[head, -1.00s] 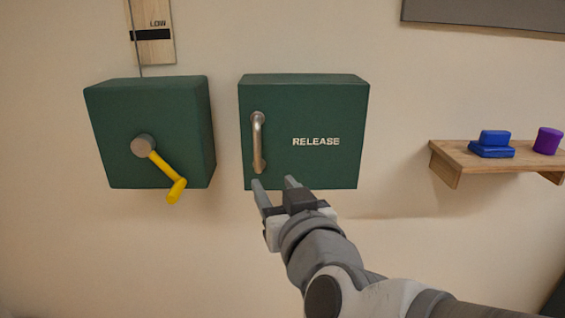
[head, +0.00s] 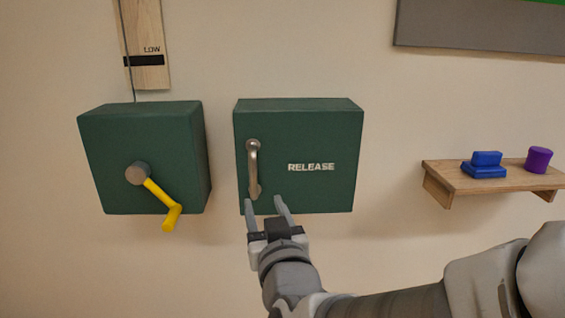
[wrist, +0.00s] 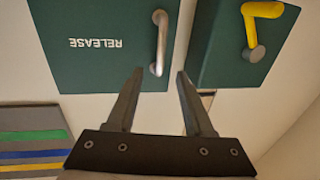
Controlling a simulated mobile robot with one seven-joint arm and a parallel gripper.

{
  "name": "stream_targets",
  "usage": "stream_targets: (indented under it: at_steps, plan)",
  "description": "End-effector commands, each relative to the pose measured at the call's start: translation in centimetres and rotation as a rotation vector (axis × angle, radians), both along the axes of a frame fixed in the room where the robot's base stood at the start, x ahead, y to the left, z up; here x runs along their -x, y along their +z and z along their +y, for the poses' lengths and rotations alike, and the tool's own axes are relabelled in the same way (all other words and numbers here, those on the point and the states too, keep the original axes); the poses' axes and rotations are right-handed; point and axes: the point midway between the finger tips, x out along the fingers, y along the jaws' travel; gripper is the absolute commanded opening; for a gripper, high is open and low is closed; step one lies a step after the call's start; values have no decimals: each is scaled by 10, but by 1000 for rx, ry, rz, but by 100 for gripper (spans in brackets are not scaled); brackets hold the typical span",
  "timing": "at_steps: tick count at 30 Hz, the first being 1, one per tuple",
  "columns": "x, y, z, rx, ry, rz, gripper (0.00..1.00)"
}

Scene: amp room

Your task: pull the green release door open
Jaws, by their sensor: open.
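The green release door (head: 310,190) is the front of a box on the wall, marked RELEASE, and looks shut. Its metal bar handle (head: 253,170) stands upright near the door's left edge. In the wrist view the door (wrist: 95,65) appears upside down, with its handle (wrist: 160,43) just beyond the fingertips. My gripper (head: 264,202) is open and empty. In the head view its fingers point up at the door's lower edge, just below the handle's lower end. In the wrist view the handle lies roughly in line with the gap between the fingers (wrist: 160,75), not between them.
A second green box (head: 110,160) with a yellow crank (head: 162,200) is on the wall to the left. A wooden shelf (head: 490,184) at the right holds blue blocks (head: 485,165) and a purple cylinder (head: 539,159). A striped panel (wrist: 35,135) shows in the wrist view.

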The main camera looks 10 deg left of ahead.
Motion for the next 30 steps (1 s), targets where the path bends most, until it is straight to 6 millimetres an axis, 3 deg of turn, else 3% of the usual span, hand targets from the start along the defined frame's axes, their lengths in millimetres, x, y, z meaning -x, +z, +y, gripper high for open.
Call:
stream_targets:
  at_steps: [9, 21, 30]
  plan:
    - [-14, 2, 7, 4, 11, 1, 52]
    - [-86, -2, 41, 1, 10, -2, 52]
    - [-113, -1, 53, -1, 10, 0, 52]
